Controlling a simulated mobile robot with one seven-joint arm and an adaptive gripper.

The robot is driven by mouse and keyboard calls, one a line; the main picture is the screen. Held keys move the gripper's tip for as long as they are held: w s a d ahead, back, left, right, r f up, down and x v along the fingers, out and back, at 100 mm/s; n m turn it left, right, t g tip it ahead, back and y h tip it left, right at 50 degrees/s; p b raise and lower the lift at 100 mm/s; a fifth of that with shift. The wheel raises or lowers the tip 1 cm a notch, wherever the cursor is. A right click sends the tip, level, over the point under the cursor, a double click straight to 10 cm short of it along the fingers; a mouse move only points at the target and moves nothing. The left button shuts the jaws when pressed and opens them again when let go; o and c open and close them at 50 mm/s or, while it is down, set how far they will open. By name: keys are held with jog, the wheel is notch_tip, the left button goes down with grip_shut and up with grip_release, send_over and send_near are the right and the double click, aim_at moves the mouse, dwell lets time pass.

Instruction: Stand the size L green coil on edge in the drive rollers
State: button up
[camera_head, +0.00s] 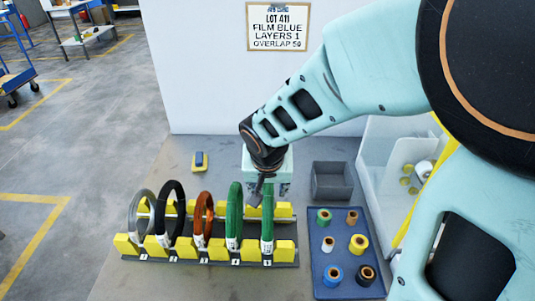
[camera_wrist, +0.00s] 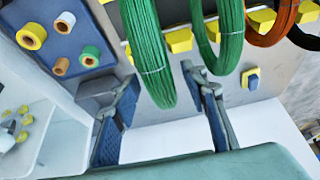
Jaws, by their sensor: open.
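Two green coils stand on edge at the right end of a slotted rack: a left one (camera_head: 234,215) and a right one (camera_head: 267,222). Their size tags are too small to read. My gripper (camera_head: 256,194) is above and behind the rack, near the two green coils. In the wrist view my gripper (camera_wrist: 163,82) is open and empty. The right green coil (camera_wrist: 147,50) shows between its fingers, and the left green coil (camera_wrist: 218,35) lies beyond the right finger. Contact cannot be told.
The rack with yellow blocks (camera_head: 127,244) also holds grey (camera_head: 133,215), black (camera_head: 160,212) and orange (camera_head: 197,219) coils. A blue tray of tape rolls (camera_head: 342,282) and a grey bin (camera_head: 332,181) stand to the right. A white wall bears a lot sign (camera_head: 279,27).

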jog(key=shift+s+r, duration=0.1)
jog(key=shift+s, duration=0.05)
jog(key=shift+c, duration=1.3)
grip_shut()
jog(key=shift+r, duration=0.2)
